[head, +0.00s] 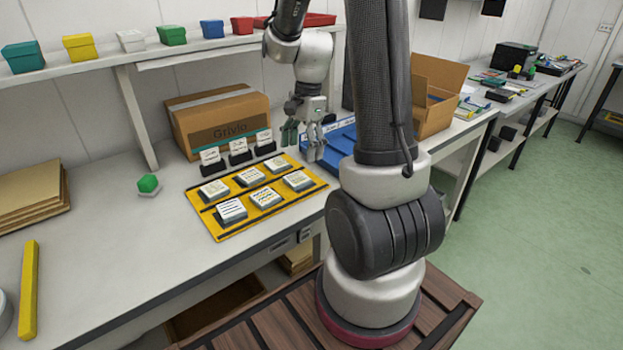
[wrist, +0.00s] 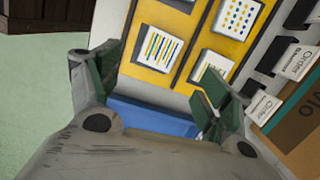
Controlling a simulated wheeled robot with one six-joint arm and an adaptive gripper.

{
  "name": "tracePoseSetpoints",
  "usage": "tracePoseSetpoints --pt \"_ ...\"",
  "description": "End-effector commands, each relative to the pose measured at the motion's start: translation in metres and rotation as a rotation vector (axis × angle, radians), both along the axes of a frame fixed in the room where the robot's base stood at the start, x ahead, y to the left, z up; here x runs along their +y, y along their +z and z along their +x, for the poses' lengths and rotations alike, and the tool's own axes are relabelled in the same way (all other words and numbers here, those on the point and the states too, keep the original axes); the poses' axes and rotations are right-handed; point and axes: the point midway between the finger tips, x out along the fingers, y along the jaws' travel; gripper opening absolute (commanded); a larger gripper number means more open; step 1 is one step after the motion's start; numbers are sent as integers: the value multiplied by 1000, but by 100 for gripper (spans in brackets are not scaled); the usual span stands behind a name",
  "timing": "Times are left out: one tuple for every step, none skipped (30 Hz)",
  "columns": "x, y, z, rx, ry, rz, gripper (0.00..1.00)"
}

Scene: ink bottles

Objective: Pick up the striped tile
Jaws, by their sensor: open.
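A tile with blue and yellow stripes (wrist: 156,47) lies on the yellow mat (wrist: 190,63), near the mat's end. In the head view this tile (head: 298,180) seems to be the front-row tile at the right end. Another front-row tile (head: 231,210), at the left end, shows dark lines, too small to read surely. My gripper (head: 302,146) is open and empty above the mat's right end, beside the blue tray (head: 342,137). In the wrist view the striped tile is beyond the fingers of my gripper (wrist: 160,85), not between them.
A dotted tile (wrist: 238,17) and a partly hidden tile (wrist: 212,66) lie nearby. Small upright cards (head: 238,146) stand behind the mat, before a cardboard box (head: 220,121).

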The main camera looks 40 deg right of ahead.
Motion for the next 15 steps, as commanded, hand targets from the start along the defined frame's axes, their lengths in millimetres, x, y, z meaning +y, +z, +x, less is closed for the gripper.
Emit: tracePoseSetpoints --pt "0 0 1 2 -45 -1 79" --pt "0 0 1 4 -69 -1 79" --pt "0 -1 2 5 -95 -2 79" --pt "0 -2 2 8 -109 -2 79" --pt "0 -3 2 10 -120 -2 79" --pt "1 -6 1 13 -130 -2 79" --pt "2 -9 1 14 -132 -2 79" --pt "2 -13 1 14 -133 -2 79" --pt "3 -18 1 15 -133 -2 79" --pt "4 -21 1 15 -132 -2 79" --pt "4 -25 1 14 -132 -2 79" --pt "5 -30 0 14 -131 -2 79" --pt "6 -34 0 15 -131 -1 79" --pt "7 -38 -1 15 -130 -1 79" --pt "9 -44 -2 16 -130 -1 79"
